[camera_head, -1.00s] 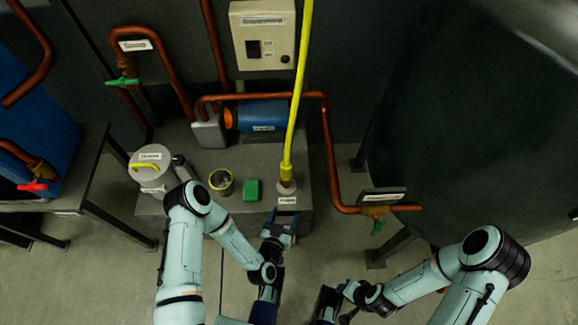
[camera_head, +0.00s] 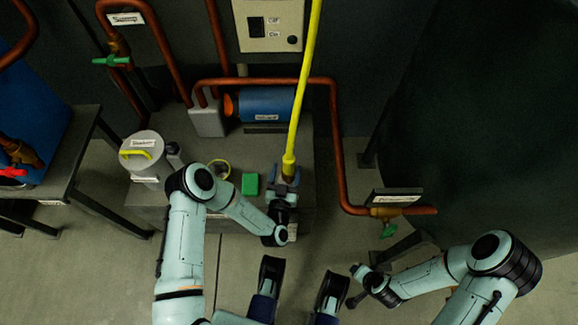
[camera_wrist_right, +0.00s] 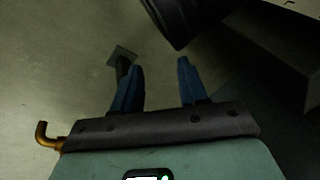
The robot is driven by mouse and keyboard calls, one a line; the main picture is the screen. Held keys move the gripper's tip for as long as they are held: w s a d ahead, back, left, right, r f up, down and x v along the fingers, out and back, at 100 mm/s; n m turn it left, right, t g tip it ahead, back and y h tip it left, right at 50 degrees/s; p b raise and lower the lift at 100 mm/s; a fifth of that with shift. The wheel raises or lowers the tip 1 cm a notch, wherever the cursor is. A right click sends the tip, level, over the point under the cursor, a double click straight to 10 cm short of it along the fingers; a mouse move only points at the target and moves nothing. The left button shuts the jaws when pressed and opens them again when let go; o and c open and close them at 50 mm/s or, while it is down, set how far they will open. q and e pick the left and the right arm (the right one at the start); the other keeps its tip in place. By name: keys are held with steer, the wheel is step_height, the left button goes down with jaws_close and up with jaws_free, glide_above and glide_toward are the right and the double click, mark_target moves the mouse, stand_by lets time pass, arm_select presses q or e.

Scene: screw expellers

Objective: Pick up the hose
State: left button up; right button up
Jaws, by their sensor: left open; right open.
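The yellow hose (camera_head: 303,90) hangs from the top of the head view down to its brass-coloured end at the right side of the low grey bench. My left gripper (camera_head: 287,178) is open at the hose's lower end, with its blue fingers close around or beside the fitting. I cannot tell whether they touch it. The gripper hides the socket and label below. My right gripper (camera_wrist_right: 160,68) is open and empty in the right wrist view, above the floor and away from the hose.
On the bench (camera_head: 230,225) stand a white lidded canister (camera_head: 140,160), a green block (camera_head: 250,184), a yellow-rimmed cup (camera_head: 219,169) and a blue motor (camera_head: 266,104). A copper pipe (camera_head: 337,150) runs down the right side to a valve. A large dark tank stands at the right.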

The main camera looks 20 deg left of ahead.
arm_select(q)
steer(key=w+b, duration=0.1)
steer(key=w, duration=0.3)
steer(key=shift+f, duration=0.1)
steer(key=shift+w, duration=0.3)
steer(key=c, duration=1.2)
steer(key=shift+c, duration=0.3)
arm_select(e)
steer(key=s+f, duration=0.1)
steer(key=f, duration=0.1)
steer(key=s+f+g, duration=0.1)
steer(key=shift+s+d, duration=0.3)
arm_select(q)
steer(key=shift+r, duration=0.2)
arm_select(e)
steer(key=shift+r, duration=0.15)
